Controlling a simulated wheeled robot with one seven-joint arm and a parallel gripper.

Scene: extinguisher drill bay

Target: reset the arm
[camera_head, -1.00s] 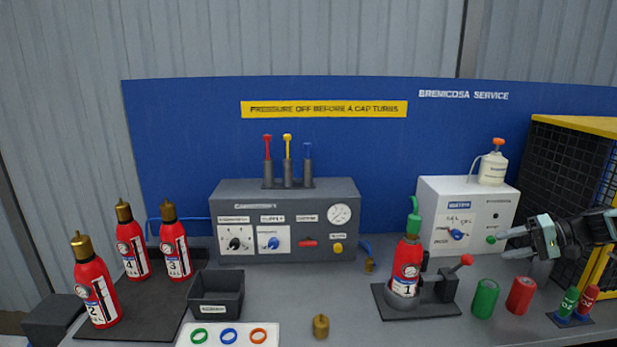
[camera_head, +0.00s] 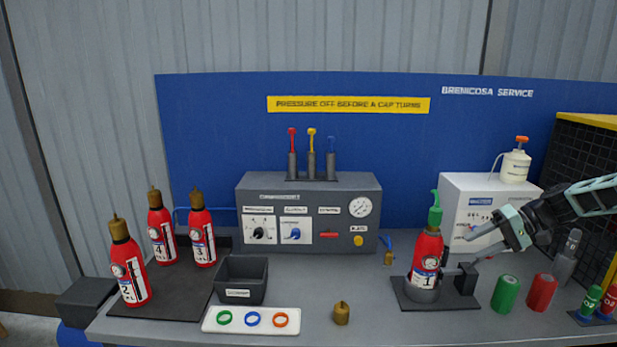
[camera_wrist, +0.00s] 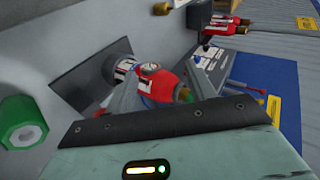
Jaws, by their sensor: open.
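My gripper (camera_head: 470,246) is open at the right of the bench. Its fingers point left toward red extinguisher 1 (camera_head: 427,250), and the gap between them looks empty. Extinguisher 1 stands upright in the dark stand (camera_head: 408,298), with a green fitting (camera_head: 435,208) on top. In the wrist view, extinguisher 1 (camera_wrist: 158,88) shows beyond and between my fingers (camera_wrist: 165,95); I cannot tell whether they touch it.
A green cylinder (camera_head: 506,294) and a red cylinder (camera_head: 541,292) stand below my gripper. The white box (camera_head: 470,195) is behind it, and a black mesh cage (camera_head: 575,165) is at the right. The grey console (camera_head: 308,215) stands mid-bench. Extinguishers 2, 3 and 4 are left.

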